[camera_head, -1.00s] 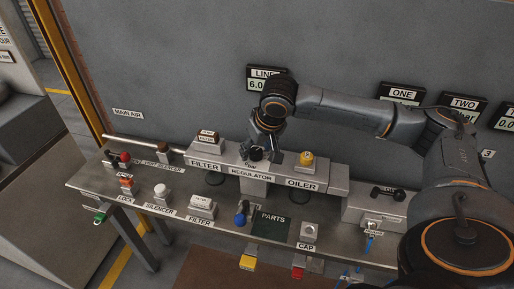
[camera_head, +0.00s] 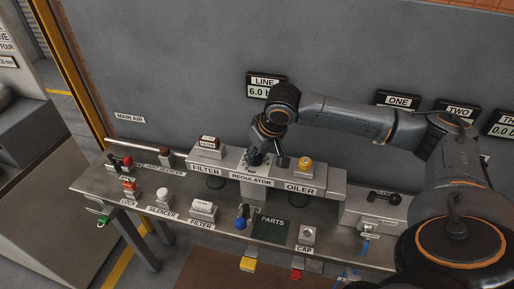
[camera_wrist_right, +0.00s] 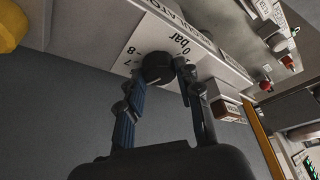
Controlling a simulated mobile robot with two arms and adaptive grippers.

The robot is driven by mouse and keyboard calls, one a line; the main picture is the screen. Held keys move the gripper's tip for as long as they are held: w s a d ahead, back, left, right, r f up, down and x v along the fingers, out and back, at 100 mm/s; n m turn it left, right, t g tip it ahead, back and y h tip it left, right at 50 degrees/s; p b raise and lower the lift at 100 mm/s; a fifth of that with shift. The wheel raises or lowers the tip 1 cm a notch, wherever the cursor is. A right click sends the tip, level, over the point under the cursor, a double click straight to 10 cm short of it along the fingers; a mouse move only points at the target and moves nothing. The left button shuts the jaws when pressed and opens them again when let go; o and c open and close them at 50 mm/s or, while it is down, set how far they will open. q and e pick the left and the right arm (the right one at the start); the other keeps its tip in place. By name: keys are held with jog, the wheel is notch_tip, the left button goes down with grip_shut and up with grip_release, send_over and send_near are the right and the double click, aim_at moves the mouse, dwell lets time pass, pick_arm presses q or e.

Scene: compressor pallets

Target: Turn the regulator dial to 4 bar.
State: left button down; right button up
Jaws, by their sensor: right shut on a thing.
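The regulator (camera_head: 251,181) sits in the middle of the silver unit, between FILTER and OILER. My right gripper (camera_head: 255,160) reaches down onto it from above, tilted, and hides most of its dial. In the right wrist view, my right gripper (camera_wrist_right: 170,72) is shut on the round black dial knob (camera_wrist_right: 157,68), with one finger on each side. Behind the knob is the white scale plate (camera_wrist_right: 160,40), marked "0 bar", with 7 and 8 showing. I cannot make out where the knob points. My left gripper is out of view.
The oiler's yellow cap (camera_head: 305,163) stands close right of the gripper, and the filter's labelled block (camera_head: 209,143) stands to the left. The bench (camera_head: 150,190) holds several small parts, including a blue-knobbed one (camera_head: 241,223). The wall is behind.

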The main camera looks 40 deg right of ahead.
jog(key=n+p, duration=0.2)
jog(key=p, duration=0.1)
jog(key=n+y+p, duration=0.1)
jog(key=n+p, duration=0.1)
jog(key=p, duration=0.1)
jog(key=n+g+y+p, duration=0.1)
jog(key=n+p, duration=0.1)
jog(key=p, duration=0.1)
jog(key=shift+d+r, duration=0.15)
jog(key=shift+r, duration=0.1)
jog(key=shift+w+f+n+y+p, duration=0.15)
jog(key=shift+n+y+p, duration=0.5)
jog(key=shift+n, duration=0.55)
jog(key=shift+n+g+p, duration=0.3)
jog(key=shift+n+g, duration=0.1)
jog(key=shift+n, duration=0.4)
jog(key=shift+d+f+n, duration=0.1)
jog(key=shift+n, duration=0.2)
jog(key=o, duration=1.1)
jog(key=shift+o, duration=0.2)
jog(key=v, duration=1.2)
